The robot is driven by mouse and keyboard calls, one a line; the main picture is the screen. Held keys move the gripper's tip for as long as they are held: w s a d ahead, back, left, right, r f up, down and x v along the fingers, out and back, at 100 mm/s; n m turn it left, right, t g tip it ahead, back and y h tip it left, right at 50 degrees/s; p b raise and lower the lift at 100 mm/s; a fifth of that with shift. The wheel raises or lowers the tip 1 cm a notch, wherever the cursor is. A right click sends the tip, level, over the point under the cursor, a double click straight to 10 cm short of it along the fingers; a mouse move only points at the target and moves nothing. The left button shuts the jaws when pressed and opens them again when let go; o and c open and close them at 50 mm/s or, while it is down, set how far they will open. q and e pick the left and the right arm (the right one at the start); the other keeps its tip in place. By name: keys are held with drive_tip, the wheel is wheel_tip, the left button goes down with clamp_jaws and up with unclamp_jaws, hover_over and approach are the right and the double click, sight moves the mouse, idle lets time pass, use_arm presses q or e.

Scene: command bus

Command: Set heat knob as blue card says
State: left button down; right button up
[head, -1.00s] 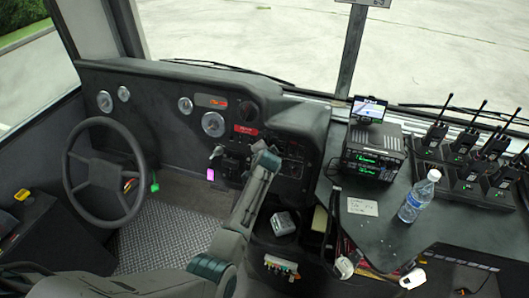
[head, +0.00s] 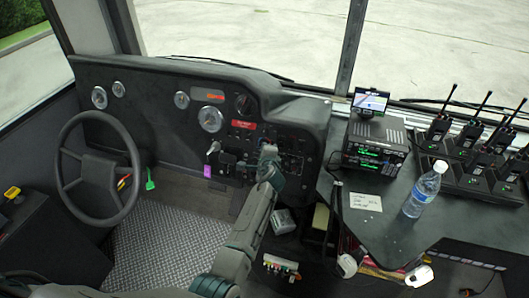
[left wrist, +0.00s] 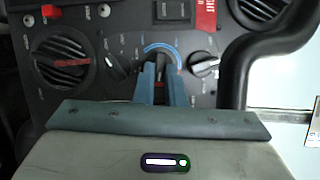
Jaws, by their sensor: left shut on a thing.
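My left gripper (head: 268,152) reaches the dark dashboard panel right of the steering wheel. In the left wrist view its two blue-grey fingers (left wrist: 160,88) are shut on a small knob below a blue arc (left wrist: 163,49) printed on the panel. The fingers hide most of the knob, so its pointer setting cannot be read. A white-faced knob (left wrist: 204,66) sits to the right and a dark knob (left wrist: 118,68) to the left. A pale card with small writing (head: 366,202) lies on the side desk; its text is too small to read. My right gripper is out of view.
A round vent with a red tab (left wrist: 68,62) is left of the knobs. A steering wheel (head: 100,170) stands at left. The desk holds a radio unit (head: 375,145), a water bottle (head: 421,192) and several handheld radios in chargers (head: 468,180).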

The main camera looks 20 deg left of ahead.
use_arm(q)
drive_tip(key=shift+f+m+t, duration=0.15)
drive_tip(key=shift+m+t, duration=0.15)
drive_tip(key=shift+m, duration=0.4)
drive_tip(key=shift+b, duration=0.35)
drive_tip(key=c, duration=1.5)
unclamp_jaws()
